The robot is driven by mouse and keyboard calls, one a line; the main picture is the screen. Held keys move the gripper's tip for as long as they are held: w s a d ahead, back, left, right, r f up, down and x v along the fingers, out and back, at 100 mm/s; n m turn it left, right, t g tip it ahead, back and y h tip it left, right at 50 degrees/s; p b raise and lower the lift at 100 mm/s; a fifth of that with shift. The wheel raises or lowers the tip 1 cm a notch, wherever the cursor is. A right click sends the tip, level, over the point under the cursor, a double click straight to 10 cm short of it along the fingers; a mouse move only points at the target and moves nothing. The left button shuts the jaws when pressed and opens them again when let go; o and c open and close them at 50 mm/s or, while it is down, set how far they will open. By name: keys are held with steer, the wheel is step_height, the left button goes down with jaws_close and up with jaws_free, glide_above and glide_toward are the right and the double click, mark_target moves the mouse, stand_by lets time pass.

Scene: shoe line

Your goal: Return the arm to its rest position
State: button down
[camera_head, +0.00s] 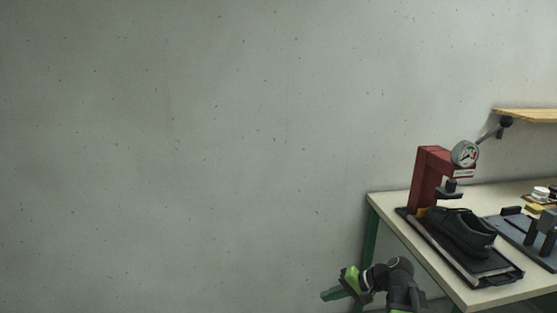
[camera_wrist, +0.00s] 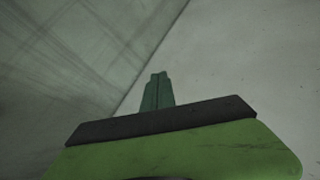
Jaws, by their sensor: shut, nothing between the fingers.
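My gripper (camera_head: 333,293) shows at the bottom of the head view, to the left of the workbench's near left corner. It is green, pointing left, and its fingers are together with nothing held. In the wrist view the closed green fingers (camera_wrist: 157,92) point up the picture, beyond the dark and light green gripper body. My dark arm folds beside the bench at the bottom edge of the head view. Much of the arm is outside the frame.
A pale-topped workbench (camera_head: 392,205) stands at the right. On it are a red press (camera_head: 428,175) with a gauge, a black shoe (camera_head: 462,232) on a dark tray (camera_head: 513,274), and a grey fixture (camera_head: 510,228). A wooden shelf (camera_head: 530,115) is above. The left is bare wall.

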steer(key=s+a+f+n+g+h, duration=0.35)
steer(key=s+a+f, duration=0.2)
steer(key=a, duration=0.35)
steer(key=s+d+f+h, duration=0.25)
steer(key=d+h, duration=0.25)
steer(key=d, duration=0.3)
step_height(320, 180, up, 13)
steer(key=p, duration=1.3)
steer(key=shift+s+d+n, duration=0.25)
steer(key=shift+s+n, duration=0.05)
steer(key=shift+n, duration=0.05)
steer(key=shift+g, duration=0.25)
